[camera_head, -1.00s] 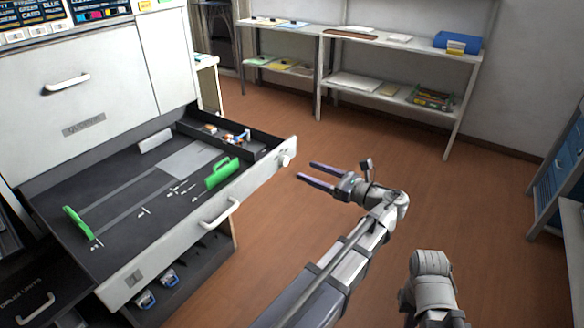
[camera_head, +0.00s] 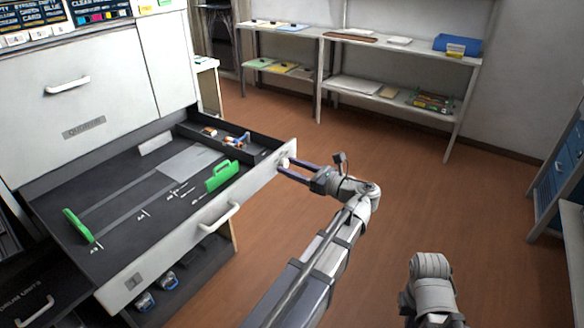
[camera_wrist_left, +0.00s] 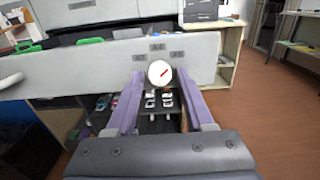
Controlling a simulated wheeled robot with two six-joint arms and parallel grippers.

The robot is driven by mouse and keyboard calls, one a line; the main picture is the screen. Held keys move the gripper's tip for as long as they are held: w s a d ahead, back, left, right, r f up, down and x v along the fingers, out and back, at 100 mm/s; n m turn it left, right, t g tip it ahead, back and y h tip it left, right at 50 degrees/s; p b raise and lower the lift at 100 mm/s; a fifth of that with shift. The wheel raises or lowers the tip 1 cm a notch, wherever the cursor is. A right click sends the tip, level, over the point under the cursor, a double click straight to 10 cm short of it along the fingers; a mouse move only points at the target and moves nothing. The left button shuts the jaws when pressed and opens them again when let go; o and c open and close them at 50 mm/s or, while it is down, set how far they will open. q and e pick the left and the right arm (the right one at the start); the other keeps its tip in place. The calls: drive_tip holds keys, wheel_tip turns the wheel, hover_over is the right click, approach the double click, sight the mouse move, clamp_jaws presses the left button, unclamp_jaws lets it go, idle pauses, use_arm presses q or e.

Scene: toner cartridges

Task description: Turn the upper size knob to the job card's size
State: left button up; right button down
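The size knob (camera_head: 284,162) is on the right end of the open drawer's white front. In the left wrist view it is a round white knob (camera_wrist_left: 160,73) with a red mark slanting from lower left to upper right. Small grey label plates sit left of, above and right of it; their text is too small to read. My left gripper (camera_head: 281,166) is open, its purple fingertips at either side of the knob; I cannot tell whether they touch it. The right gripper is out of view. I cannot make out a job card.
The open drawer (camera_head: 120,250) holds green paper guides (camera_head: 222,175) and a small compartment with little parts. A white handle (camera_head: 219,217) juts from its front. A lower open drawer is beneath. Shelves (camera_head: 400,52) stand against the back wall. The floor to the right is clear.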

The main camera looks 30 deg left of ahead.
use_arm(q)
clamp_jaws()
idle(0.5)
drive_tip(key=n, duration=0.9)
drive_tip(key=shift+n, duration=0.3)
drive_tip(key=n, duration=0.5)
drive_tip(key=shift+w, duration=0.1)
drive_tip(key=n, duration=0.5)
drive_tip(key=shift+r, duration=0.1)
drive_tip(key=shift+n, duration=0.3)
